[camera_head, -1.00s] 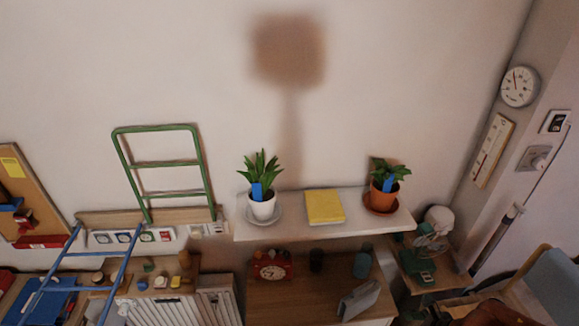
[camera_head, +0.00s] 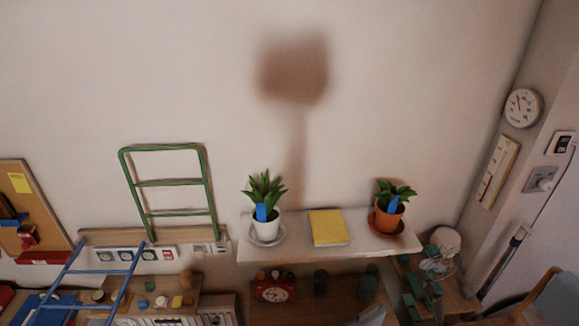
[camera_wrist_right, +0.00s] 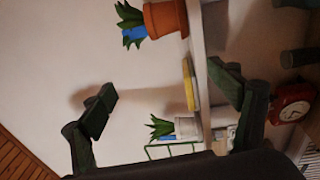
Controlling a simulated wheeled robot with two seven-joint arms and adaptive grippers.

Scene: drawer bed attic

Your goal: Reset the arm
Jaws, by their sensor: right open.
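My right gripper (camera_wrist_right: 164,86) is open in the right wrist view, its two dark green fingers spread wide with nothing between them. In that view the orange plant pot (camera_wrist_right: 165,18), the yellow book (camera_wrist_right: 189,82) and the white plant pot (camera_wrist_right: 187,128) on the wall shelf appear sideways, beyond the fingers. In the head view, dark green parts at the lower right are too cluttered to tell the gripper from the objects there. My left gripper is not in view.
The white shelf (camera_head: 365,245) carries a white potted plant (camera_head: 266,226), a yellow book (camera_head: 328,227) and an orange potted plant (camera_head: 389,218). Below it is a red clock (camera_head: 274,288). A green frame (camera_head: 178,182) leans at the wall; a blue ladder (camera_head: 94,272) stands lower left.

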